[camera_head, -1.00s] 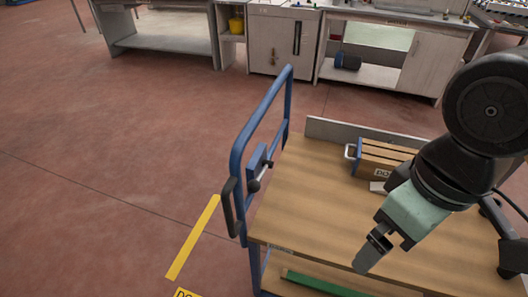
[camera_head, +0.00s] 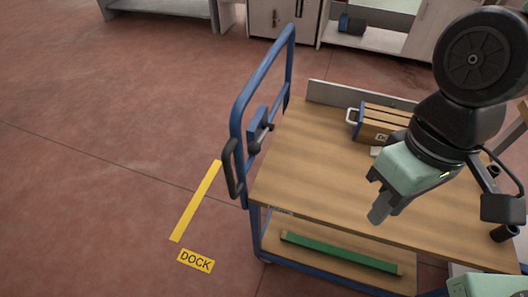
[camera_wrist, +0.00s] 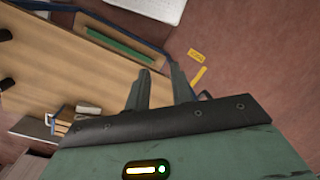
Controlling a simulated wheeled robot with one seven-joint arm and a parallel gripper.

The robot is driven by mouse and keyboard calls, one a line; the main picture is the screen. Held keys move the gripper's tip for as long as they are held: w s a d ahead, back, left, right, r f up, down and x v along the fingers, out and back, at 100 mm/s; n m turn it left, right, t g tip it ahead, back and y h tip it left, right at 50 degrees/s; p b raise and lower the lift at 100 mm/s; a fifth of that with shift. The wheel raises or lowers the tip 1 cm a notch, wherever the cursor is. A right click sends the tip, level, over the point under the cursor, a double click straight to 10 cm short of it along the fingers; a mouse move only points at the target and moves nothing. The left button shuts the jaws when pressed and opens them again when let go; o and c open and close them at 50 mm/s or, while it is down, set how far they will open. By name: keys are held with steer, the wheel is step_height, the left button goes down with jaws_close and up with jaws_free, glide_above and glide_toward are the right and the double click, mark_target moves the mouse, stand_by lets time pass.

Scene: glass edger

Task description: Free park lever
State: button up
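A blue trolley (camera_head: 288,62) with a wooden top carries a tubular push handle at its left end. A small blue box (camera_head: 257,124) is fixed inside the handle frame, with a dark lever (camera_head: 266,128) on it; its exact setting is too small to tell. A black grip (camera_head: 231,167) is on the handle's near post. My gripper (camera_head: 377,214) hangs over the trolley top, well right of the lever and apart from it. In the wrist view my gripper (camera_wrist: 160,84) shows two spread fingers with nothing between them. The lever is not clear in the wrist view.
A wooden crate (camera_head: 374,132) with a white handle stands at the back of the top (camera_head: 310,160). A green bar (camera_head: 338,253) lies on the lower shelf. A yellow strip (camera_head: 196,202) and a DOCK sign (camera_head: 195,261) mark open floor at left. Benches (camera_head: 372,38) stand behind.

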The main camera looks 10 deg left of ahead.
steer(key=s+a+f+m+g+y, duration=0.1)
steer(key=f+m+g, duration=0.1)
steer(key=a+f+m+g+y+b, duration=0.1)
steer(key=m+g, duration=0.1)
steer(key=s+a+f+m+g+y+b, duration=0.1)
steer(key=f+m+g, duration=0.1)
steer(key=shift+s+a+f+m, duration=0.2)
steer(key=shift+s+f+m, duration=0.1)
jaws_close()
steer(key=w+a+f+m+t+y+b, duration=0.25)
steer(key=w+a+f+m+y, duration=0.55)
steer(key=m+y, duration=0.6)
steer(key=w+d+f+m+t+b, duration=0.2)
steer(key=w+f+m+t, duration=0.5)
steer(key=m, duration=0.4)
steer(key=shift+w+d+f+m+t+h, duration=0.3)
steer(key=shift+w+d+t+h, duration=0.2)
steer(key=shift+w, duration=0.65)
